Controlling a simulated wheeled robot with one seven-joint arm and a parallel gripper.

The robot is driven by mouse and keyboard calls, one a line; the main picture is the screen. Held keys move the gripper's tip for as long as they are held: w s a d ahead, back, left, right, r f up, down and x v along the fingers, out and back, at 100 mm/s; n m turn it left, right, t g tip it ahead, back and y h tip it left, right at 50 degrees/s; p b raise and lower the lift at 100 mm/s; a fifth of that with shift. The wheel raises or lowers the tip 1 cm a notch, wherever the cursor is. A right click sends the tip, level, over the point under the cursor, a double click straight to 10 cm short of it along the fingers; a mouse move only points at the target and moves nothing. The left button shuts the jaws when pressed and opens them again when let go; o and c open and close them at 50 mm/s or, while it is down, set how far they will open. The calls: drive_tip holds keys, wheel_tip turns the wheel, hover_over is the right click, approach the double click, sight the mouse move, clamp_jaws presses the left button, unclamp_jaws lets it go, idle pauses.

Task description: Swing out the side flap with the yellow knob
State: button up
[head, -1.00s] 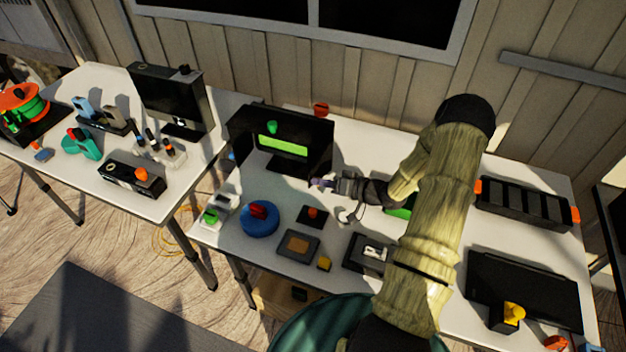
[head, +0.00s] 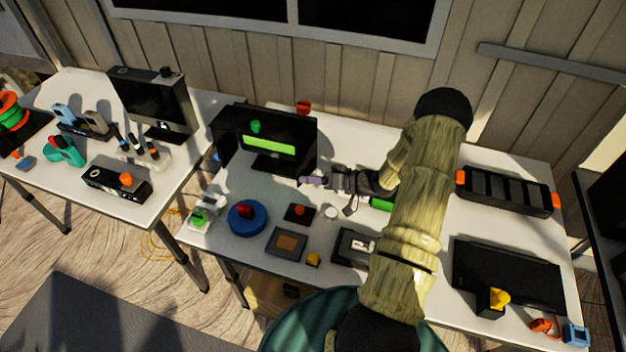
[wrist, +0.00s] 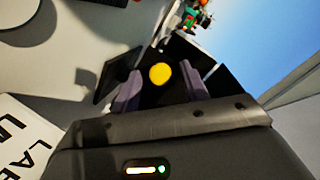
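In the wrist view, a round yellow knob (wrist: 160,74) shows between the two purple-grey fingers of my gripper (wrist: 161,80). The fingers are apart, with a visible space on each side of the knob. A dark panel (wrist: 181,50) lies behind the knob; I cannot tell which part of it is the flap. In the head view, my gripper (head: 304,181) is at the lower right of a black monitor-like unit (head: 306,130) with a green screen. The knob at my gripper cannot be made out there.
A yellow knob (head: 500,297) on a black block stands at the right front. A blue disc (head: 247,218) with a red knob and several small devices lie in front of my gripper. A black rack (head: 508,190) stands at the right rear. Bare tabletop surrounds it.

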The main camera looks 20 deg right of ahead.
drive_tip(key=b+v, duration=0.2)
drive_tip(key=v, duration=1.5)
drive_tip(key=shift+s+d, duration=0.1)
drive_tip(key=shift+d, duration=0.05)
drive_tip(key=shift+w+r, duration=0.15)
drive_tip(key=shift+w, duration=0.05)
drive_tip(key=c, duration=0.6)
drive_tip(key=w+a+r+h, duration=0.1)
drive_tip(key=w+h, duration=0.1)
drive_tip(key=w, duration=0.1)
drive_tip(key=w+a+r+h, duration=0.1)
drive_tip(key=w+r+h, duration=0.1)
drive_tip(key=w, duration=0.1)
drive_tip(key=w+a+r+h, duration=0.1)
drive_tip(key=w+h, duration=0.1)
drive_tip(key=w, duration=0.2)
drive_tip(key=shift+a+r+t, duration=0.15)
drive_tip(key=shift+a+t, duration=0.1)
drive_tip(key=shift+t, duration=0.05)
clamp_jaws()
drive_tip(key=s+a+r+g+h, duration=0.35)
drive_tip(key=a+r+h, duration=0.2)
drive_tip(key=a, duration=0.45)
drive_tip(key=s+a+g, duration=0.4)
drive_tip(key=s+a, duration=0.7)
drive_tip(key=s, duration=0.4)
drive_tip(key=shift+r, duration=0.3)
